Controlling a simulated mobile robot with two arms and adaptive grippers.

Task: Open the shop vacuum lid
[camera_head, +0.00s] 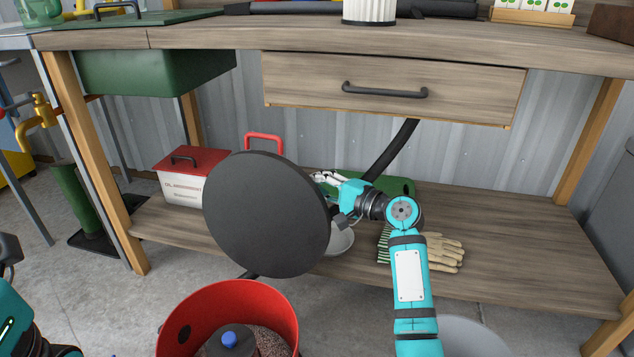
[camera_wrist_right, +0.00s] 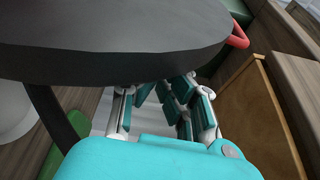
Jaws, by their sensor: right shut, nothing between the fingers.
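The shop vacuum lid is a large dark grey disc (camera_head: 265,215) standing steeply tilted above the back of the open red drum (camera_head: 172,325). A red handle (camera_head: 264,137) shows at its upper edge. A blue-topped part (camera_head: 229,341) and brownish debris show inside the drum. My right gripper (camera_head: 322,178) is shut and empty, just behind the lid's right edge; the lid hides part of it. In the right wrist view the lid (camera_wrist_right: 120,35) spans the top, very close to the fingers (camera_wrist_right: 165,85); contact cannot be told. My left gripper is out of view.
The wooden workbench has a closed drawer (camera_head: 390,88) above and a low shelf (camera_head: 500,240) behind the drum. On the shelf are a white box with a red lid (camera_head: 183,187) and work gloves (camera_head: 441,252). A black hose (camera_head: 388,155) rises behind my right arm.

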